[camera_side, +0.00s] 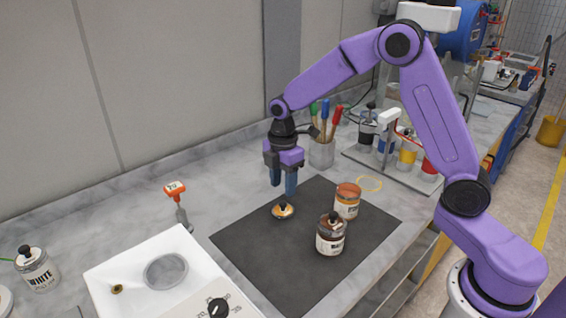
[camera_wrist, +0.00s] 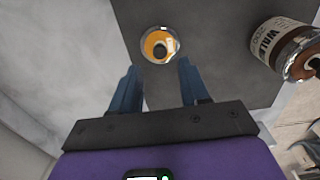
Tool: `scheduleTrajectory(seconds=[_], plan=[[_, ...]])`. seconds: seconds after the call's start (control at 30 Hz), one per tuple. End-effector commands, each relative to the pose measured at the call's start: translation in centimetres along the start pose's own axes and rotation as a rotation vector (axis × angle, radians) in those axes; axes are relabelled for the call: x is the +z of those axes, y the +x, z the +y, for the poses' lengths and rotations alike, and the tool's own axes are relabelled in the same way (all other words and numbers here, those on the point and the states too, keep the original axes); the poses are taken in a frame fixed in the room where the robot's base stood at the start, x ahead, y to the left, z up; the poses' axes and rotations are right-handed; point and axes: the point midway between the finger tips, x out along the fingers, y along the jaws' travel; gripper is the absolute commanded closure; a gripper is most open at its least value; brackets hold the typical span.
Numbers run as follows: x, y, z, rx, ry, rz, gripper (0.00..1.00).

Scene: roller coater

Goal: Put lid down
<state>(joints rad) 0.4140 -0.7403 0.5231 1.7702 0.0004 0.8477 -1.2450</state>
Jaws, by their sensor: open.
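The lid (camera_side: 283,210) lies flat on the dark mat (camera_side: 262,262), its black knob pointing up. In the wrist view the lid (camera_wrist: 160,45) shows a metal rim, an orange-brown top and a dark knob. My gripper (camera_side: 284,190) is open and empty just above the lid, fingers pointing down. In the wrist view the fingers (camera_wrist: 157,88) are apart, with the lid beyond their tips. An open-looking jar (camera_side: 346,201) with orange-brown contents stands right of the lid. A second jar (camera_side: 330,236) with a black-knobbed lid on it stands in front. A labelled jar (camera_wrist: 280,42) shows at the wrist view's right.
A cup of brushes (camera_side: 321,152) is behind the mat. A yellow ring (camera_side: 369,184) lies right. The mat's front left is clear.

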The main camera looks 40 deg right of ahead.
Motion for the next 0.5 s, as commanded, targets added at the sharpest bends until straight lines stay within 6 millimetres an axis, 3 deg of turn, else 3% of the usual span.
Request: scheduleTrajectory(seconds=[0.2,0.5], plan=[[0.0,-4.2,0.1,0.005,0.000,0.001,0.55],[0.0,-6.7,0.0,0.000,-0.001,0.000,0.55]])
